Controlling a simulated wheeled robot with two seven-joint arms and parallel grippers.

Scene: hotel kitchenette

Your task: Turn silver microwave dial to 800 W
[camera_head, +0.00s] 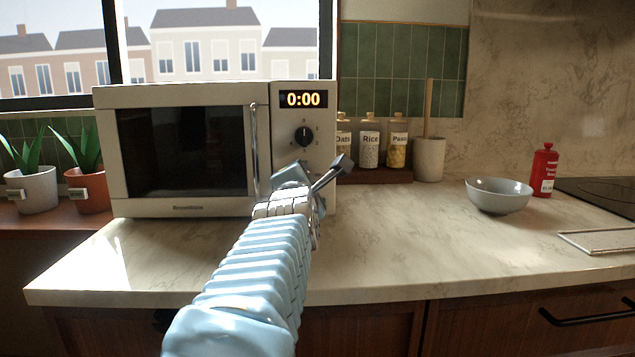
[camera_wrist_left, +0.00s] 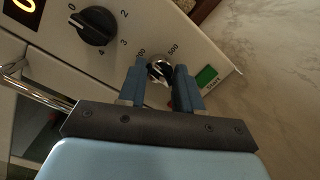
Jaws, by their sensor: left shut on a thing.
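The microwave (camera_head: 106,150) stands at the back left of the counter, its door closed and its display (camera_head: 303,100) reading 0:00. In the left wrist view, the small silver dial (camera_wrist_left: 160,66) is on its panel between a "500" mark and a partly covered mark ending in "00". My left gripper (camera_head: 316,174) reaches the lower panel and hides the silver dial in the head view. In the left wrist view, its blue fingers (camera_wrist_left: 160,84) are shut on the silver dial, one at each side. The dial's pointer direction cannot be made out.
A black dial (camera_head: 303,136) sits above the silver one. A green Start button (camera_wrist_left: 206,76) is close beside one finger. Jars (camera_head: 369,143), a utensil pot (camera_head: 429,160), a grey bowl (camera_head: 499,196) and a red bottle (camera_head: 543,170) stand to the right. The front counter is clear.

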